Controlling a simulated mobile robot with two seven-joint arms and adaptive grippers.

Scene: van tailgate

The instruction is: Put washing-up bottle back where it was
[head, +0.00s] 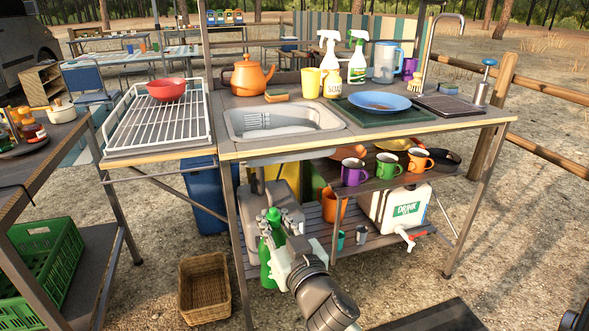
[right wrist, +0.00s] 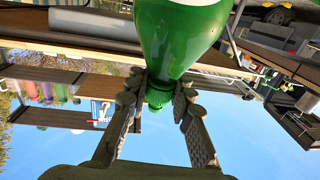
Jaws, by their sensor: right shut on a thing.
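The green washing-up bottle (head: 265,262) is in front of the left part of the sink unit, below worktop height. My right gripper (head: 279,228) is shut on it near its top, and its lower part hangs down past the fingers. In the right wrist view the green bottle (right wrist: 180,40) shows large, with its ribbed cap end between the two fingers (right wrist: 158,97). That view is upside down. I cannot tell from the head view whether the bottle touches the lower shelf. My left gripper is not in view.
The sink (head: 283,121) is in the worktop, with a kettle (head: 248,75), spray bottles and a blue plate (head: 380,101) around it. Mugs stand on the middle shelf, a white water container (head: 394,208) below. A wicker basket (head: 205,288) stands on the ground, left.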

